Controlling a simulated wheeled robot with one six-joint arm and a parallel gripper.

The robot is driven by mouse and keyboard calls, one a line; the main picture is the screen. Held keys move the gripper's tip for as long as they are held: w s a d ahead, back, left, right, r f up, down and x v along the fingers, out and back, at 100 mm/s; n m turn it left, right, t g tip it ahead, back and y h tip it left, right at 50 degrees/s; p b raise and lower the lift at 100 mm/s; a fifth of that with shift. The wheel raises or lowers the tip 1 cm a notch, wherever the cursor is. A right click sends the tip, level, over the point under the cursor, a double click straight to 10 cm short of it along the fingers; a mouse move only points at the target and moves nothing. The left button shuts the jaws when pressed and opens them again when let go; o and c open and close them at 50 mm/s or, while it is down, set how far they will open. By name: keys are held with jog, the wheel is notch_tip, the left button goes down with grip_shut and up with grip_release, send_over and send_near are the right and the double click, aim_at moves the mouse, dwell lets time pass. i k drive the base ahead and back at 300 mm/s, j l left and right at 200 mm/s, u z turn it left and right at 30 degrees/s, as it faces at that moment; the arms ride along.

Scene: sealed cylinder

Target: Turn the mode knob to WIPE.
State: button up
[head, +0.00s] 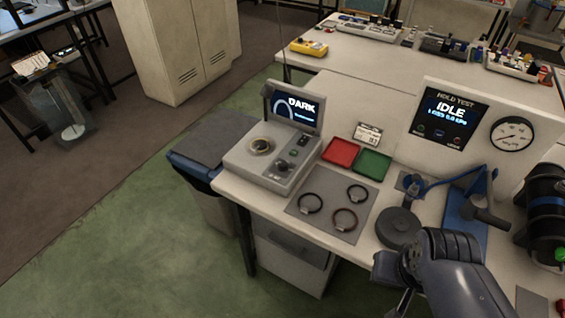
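My gripper (404,300) is at the bottom right, well apart from the box, mostly hidden by my arm. Its opening cannot be made out.
Red (341,152) and green (374,164) trays sit behind the mat. A blue stand (465,220), a round dark weight (398,228) and a black cylinder (548,208) crowd the right.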

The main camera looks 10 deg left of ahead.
aim_at(281, 166)
jog(key=i+j+u, duration=0.15)
jog(key=u, duration=0.2)
jog(key=i+j+u, duration=0.15)
jog(key=u, duration=0.2)
jog(key=i+j+u, duration=0.2)
jog(key=u, duration=0.2)
